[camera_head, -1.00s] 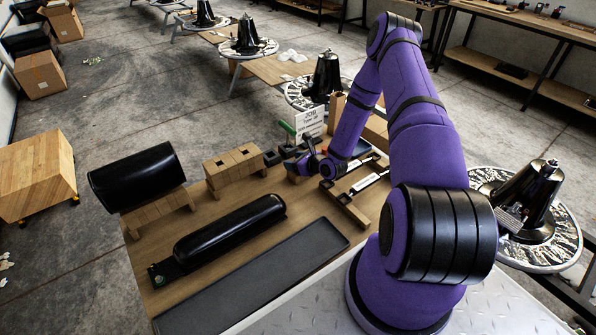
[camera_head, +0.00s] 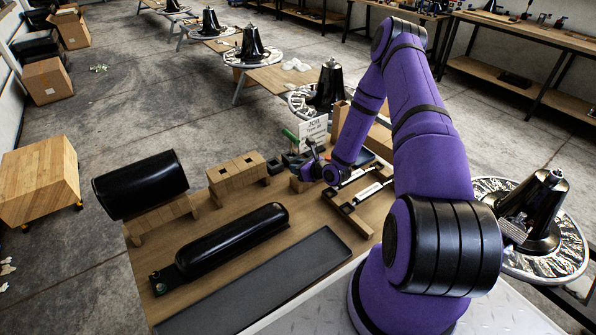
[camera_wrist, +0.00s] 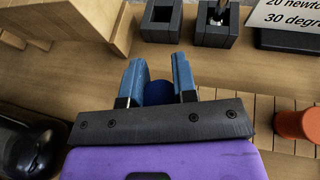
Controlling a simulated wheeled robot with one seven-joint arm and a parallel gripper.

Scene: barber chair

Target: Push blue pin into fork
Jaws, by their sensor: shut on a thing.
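My gripper (camera_wrist: 158,76) is shut on the blue pin (camera_wrist: 158,93) in the wrist view. The pin's rounded dark-blue end shows between the two blue fingers, close to the palm. The rest of it is hidden by the fingers and the palm. In the head view my gripper (camera_head: 314,168) is over the far part of the wooden table, in front of the printed sign. The pin is too small to make out there. I cannot pick out the fork in either view.
Two dark square holders (camera_wrist: 215,24) stand beyond the fingers; the right one holds a metal piece. A sign (camera_wrist: 288,14) and an orange-red cylinder (camera_wrist: 296,122) are at right. A wooden block stand (camera_head: 237,170), black padded cylinder (camera_head: 140,183) and grey tray (camera_head: 265,280) occupy the table.

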